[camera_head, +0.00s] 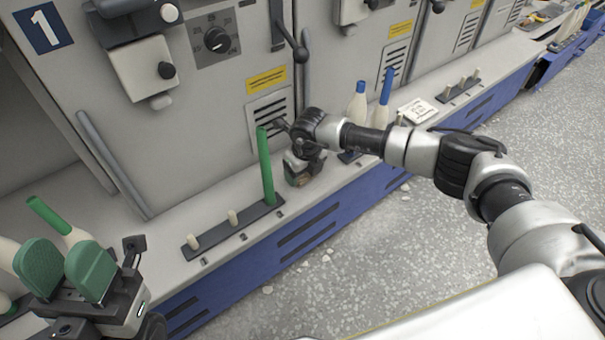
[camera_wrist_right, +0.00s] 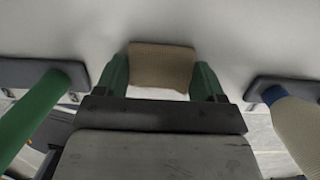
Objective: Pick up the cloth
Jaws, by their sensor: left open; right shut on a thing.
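The cloth (camera_wrist_right: 162,68) is a tan, folded-looking piece between the green fingers of my right gripper (camera_wrist_right: 162,82) in the right wrist view. The fingers are shut on it, one at each side. In the head view my right gripper (camera_head: 303,170) is low over the pale machine ledge, just right of a green tube; the cloth is mostly hidden there. I cannot tell whether the cloth touches the ledge. My left gripper (camera_head: 64,268) is at the lower left, its green pads apart, near a pale bobbin with a green top (camera_head: 48,215).
A dark peg rail (camera_head: 215,238) on the ledge holds the upright green tube (camera_head: 265,165); its other pegs are bare. Blue-topped bobbins (camera_head: 384,95) stand behind my right forearm, beside a white block with print (camera_head: 417,110). Grey machine doors (camera_head: 190,130) rise behind.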

